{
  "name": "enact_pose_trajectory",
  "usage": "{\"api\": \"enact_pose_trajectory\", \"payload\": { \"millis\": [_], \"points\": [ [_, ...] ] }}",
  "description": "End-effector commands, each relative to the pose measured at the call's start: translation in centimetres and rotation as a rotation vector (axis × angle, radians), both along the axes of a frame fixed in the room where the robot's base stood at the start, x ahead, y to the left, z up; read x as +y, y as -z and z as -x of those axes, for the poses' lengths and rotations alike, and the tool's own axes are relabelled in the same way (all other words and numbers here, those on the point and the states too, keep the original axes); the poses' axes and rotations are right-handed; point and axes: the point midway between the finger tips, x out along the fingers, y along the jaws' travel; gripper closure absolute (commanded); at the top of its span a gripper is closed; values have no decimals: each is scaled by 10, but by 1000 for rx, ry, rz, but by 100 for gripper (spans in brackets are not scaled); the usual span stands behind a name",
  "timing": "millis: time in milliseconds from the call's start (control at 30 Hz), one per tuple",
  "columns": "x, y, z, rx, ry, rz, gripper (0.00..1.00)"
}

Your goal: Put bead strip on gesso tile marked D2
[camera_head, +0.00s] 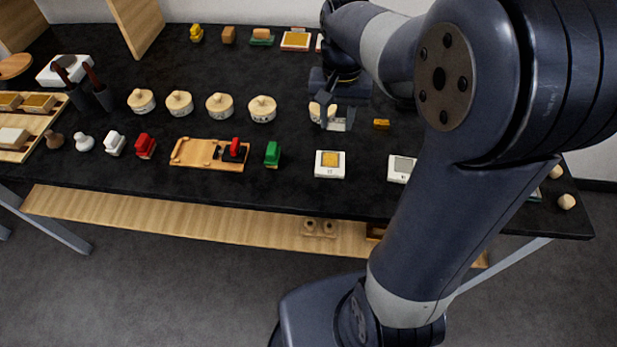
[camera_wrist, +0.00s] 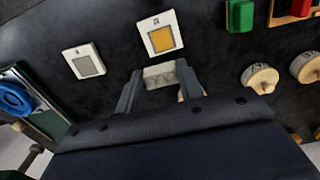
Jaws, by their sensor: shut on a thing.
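My gripper (camera_head: 336,120) is over the dark table and points down. In the wrist view my gripper (camera_wrist: 158,78) is shut on a small pale grey strip with a zigzag or beaded face, which I take as the bead strip (camera_wrist: 160,75). Two white tiles lie near the table's front edge. One tile (camera_head: 330,173) has a gold square; it also shows in the wrist view (camera_wrist: 147,25). The other tile (camera_head: 393,170) has a grey square and also shows in the wrist view (camera_wrist: 71,55). Their marks are too small to read, so I cannot tell which is D2.
Several round lidded pots (camera_head: 220,106) stand in a row left of my gripper; one is partly hidden behind it. A small gold block (camera_head: 381,124) lies to its right. A green stamp-like block (camera_head: 272,154) and a wooden tray (camera_head: 190,153) are front left. Table around the two tiles is clear.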

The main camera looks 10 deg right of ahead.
Motion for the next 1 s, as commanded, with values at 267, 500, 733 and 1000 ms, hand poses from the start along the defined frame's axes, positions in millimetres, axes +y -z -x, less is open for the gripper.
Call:
{"api": "enact_pose_trajectory", "payload": {
  "millis": [267, 500, 733, 1000],
  "points": [
    [0, 32, 12, 7, 14, 0, 86],
    [0, 65, 10, 2, 13, 0, 86],
    [0, 95, 11, 4, 13, 0, 86],
    [0, 103, 10, -1, 13, 0, 86]
  ]
}}
